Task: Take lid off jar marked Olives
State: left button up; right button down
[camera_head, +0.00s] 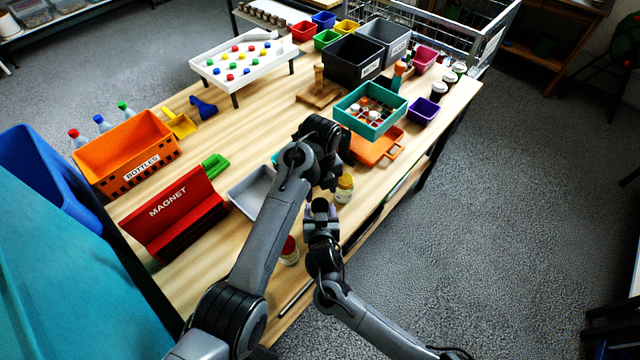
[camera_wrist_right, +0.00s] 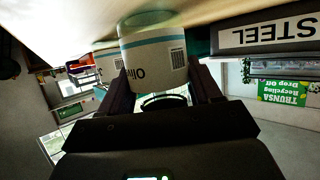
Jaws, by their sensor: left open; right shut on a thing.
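The jar marked Olives (camera_wrist_right: 155,58) shows in the right wrist view with a white and teal label, of which "Oliv" is readable. The picture is inverted there. My right gripper (camera_wrist_right: 163,78) has a finger on each side of the jar and is shut on it. In the head view my right gripper (camera_head: 320,208) is low over the near table edge, and it hides the jar. My left gripper (camera_head: 329,178) is just behind it, open, with its fingers mostly hidden by my arm. I cannot make out the Olives lid clearly.
A yellow-lidded jar (camera_head: 344,189) stands close right of the grippers. A red-lidded jar (camera_head: 289,252) stands at the near edge. A grey tray (camera_head: 240,201), red MAGNET box (camera_head: 165,218), teal crate (camera_head: 343,119) and orange tray (camera_head: 388,151) surround the work area.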

aim_at(320, 204)
pick_arm(q)
jog(key=shift+f, duration=3)
jog(key=c, duration=0.9)
jog(key=n, duration=0.3)
jog(key=shift+n, duration=0.3)
jog(key=o, duration=1.2)
jog(key=shift+r, duration=0.1)
